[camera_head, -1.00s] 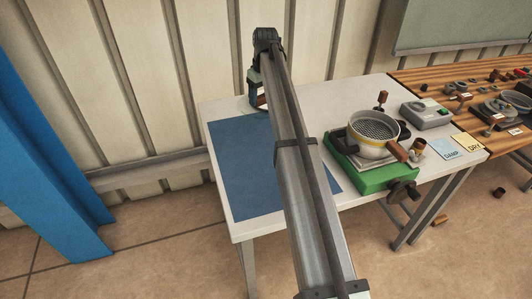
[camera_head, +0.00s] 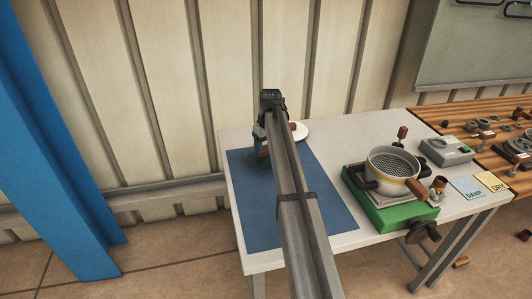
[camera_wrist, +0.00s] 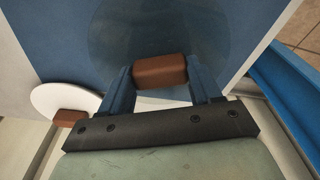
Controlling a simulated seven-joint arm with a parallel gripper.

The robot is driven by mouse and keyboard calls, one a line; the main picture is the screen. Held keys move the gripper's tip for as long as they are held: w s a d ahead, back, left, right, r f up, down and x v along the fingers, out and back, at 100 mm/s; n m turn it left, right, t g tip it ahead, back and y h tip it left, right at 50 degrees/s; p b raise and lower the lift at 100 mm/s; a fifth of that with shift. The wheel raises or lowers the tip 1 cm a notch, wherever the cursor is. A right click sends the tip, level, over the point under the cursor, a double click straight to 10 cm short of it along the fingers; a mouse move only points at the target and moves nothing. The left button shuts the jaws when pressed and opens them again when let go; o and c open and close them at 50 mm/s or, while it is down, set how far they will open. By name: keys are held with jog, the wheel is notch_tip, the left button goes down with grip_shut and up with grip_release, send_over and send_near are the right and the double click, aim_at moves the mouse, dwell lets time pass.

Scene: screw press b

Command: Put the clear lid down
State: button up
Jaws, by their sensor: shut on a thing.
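The clear lid (camera_wrist: 118,45) is a see-through disc with a brown block handle (camera_wrist: 160,70), seen in the wrist view over the blue mat (camera_wrist: 60,45). My gripper (camera_wrist: 161,72) is shut on that handle, one blue finger at each end. The lid lies flat over the mat; I cannot tell whether it touches it. In the head view my gripper (camera_head: 262,142) is over the far part of the blue mat (camera_head: 260,205), and the clear lid cannot be made out there. My arm hides part of the mat.
A white lid (camera_wrist: 50,99) with a brown handle lies close beside my gripper, also in the head view (camera_head: 300,131). A green-based press (camera_head: 400,215) with a sieve pot (camera_head: 392,168) stands right of the mat. The mat's near part is clear.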

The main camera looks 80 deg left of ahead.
aim_at(268, 157)
jog(key=shift+f, duration=1.15)
jog(key=shift+f, duration=0.15)
jog(key=o, duration=1.2)
jog(key=r, duration=0.4)
jog(key=d+r, duration=0.1)
jog(key=r, duration=0.7)
jog(key=shift+w+d+r, duration=0.15)
jog(key=shift+w, duration=0.15)
